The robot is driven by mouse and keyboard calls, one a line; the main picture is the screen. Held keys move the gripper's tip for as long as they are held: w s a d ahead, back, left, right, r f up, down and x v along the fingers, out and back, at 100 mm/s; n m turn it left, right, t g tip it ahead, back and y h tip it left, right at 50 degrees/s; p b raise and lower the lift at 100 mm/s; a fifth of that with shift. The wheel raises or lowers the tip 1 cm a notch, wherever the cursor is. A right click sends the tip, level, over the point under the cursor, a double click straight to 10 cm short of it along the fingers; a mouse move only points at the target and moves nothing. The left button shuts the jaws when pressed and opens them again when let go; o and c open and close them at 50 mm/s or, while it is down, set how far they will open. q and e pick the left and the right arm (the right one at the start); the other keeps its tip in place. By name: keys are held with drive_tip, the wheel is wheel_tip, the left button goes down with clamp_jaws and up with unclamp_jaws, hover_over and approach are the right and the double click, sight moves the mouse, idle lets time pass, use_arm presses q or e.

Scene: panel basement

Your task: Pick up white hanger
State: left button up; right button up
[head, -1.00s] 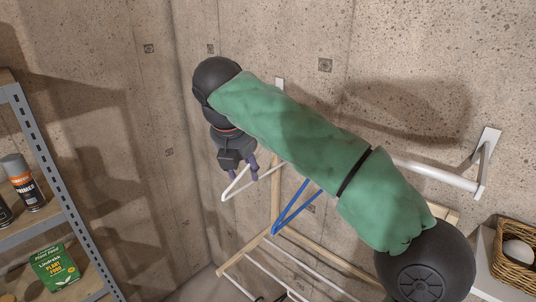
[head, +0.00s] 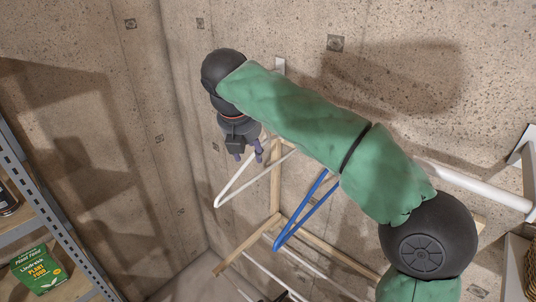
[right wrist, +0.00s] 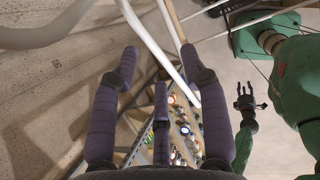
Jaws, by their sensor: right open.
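The white hanger (head: 232,186) hangs below the wall rail in the head view, left of centre; the green sleeve of my right arm hides its upper part. My right gripper (head: 248,156) is open beside its upper left side. In the right wrist view, a white bar of the hanger (right wrist: 152,43) runs between the spread fingers of my right gripper (right wrist: 160,58); I cannot tell whether they touch it. My left gripper (right wrist: 246,96) shows small at the right of that view, apparently open and empty, away from the hanger.
A blue hanger (head: 305,212) hangs just right of the white one. A wooden rack (head: 275,190) stands below and behind. The white wall rail (head: 480,188) runs right. A metal shelf (head: 50,215) with a green box (head: 40,268) stands left. Concrete walls close the corner.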

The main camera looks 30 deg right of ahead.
drive_tip(key=x, duration=0.5)
drive_tip(key=shift+w+a+r, duration=0.1)
drive_tip(key=shift+w+a, duration=0.05)
drive_tip(key=shift+w, duration=0.15)
clamp_jaws()
